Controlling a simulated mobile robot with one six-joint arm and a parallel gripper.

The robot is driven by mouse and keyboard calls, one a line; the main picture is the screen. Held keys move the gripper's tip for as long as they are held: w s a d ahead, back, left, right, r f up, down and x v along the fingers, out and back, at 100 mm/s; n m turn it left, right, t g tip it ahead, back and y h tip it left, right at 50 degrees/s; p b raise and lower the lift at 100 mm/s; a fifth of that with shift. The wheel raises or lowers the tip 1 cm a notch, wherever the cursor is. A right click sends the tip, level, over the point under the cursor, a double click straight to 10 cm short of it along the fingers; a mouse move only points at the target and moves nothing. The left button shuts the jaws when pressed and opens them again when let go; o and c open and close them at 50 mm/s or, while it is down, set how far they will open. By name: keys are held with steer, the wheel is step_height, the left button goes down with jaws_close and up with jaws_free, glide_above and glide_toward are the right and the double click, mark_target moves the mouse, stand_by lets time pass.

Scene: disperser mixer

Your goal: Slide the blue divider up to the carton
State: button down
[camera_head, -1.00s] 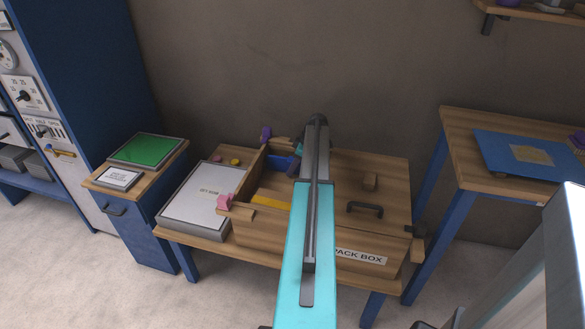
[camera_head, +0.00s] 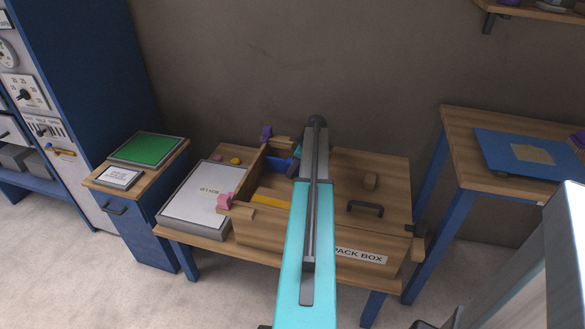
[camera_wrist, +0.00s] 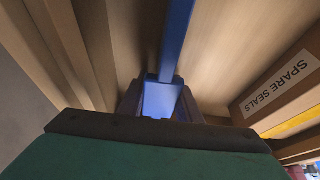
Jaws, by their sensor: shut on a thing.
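The blue divider (camera_wrist: 178,40) runs upward from between my jaws in the wrist view. My gripper (camera_wrist: 160,100) is shut on a blue part of it. The carton (camera_wrist: 283,88), brown and labelled SPARE SEALS, is to the right of the divider in the wrist view, with a gap of bare wood between them. In the head view, part of the blue divider (camera_head: 281,166) shows inside the wooden pack box (camera_head: 262,228), left of my arm. My arm hides most of the gripper there, and I cannot make out the carton.
A yellow strip (camera_head: 271,201) lies in the box. A wooden lid with a dark handle (camera_head: 365,208) covers the box's right part.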

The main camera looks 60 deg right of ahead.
steer(key=shift+s+a+b, duration=0.1)
steer(key=shift+s+a, duration=0.5)
steer(key=shift+a, duration=1.2)
steer(key=shift+s+a+b, duration=0.15)
steer(key=shift+s+a, duration=0.4)
steer(key=shift+a, duration=1.3)
steer(key=shift+s+a+b, duration=0.1)
steer(key=shift+s+a, duration=0.5)
steer(key=shift+a, duration=1.2)
steer(key=c, duration=1.6)
jaws_free()
steer(key=shift+o, duration=0.2)
steer(key=shift+r, duration=0.1)
steer(key=v, duration=1.3)
steer(key=shift+r, duration=0.3)
steer(key=shift+d, duration=0.1)
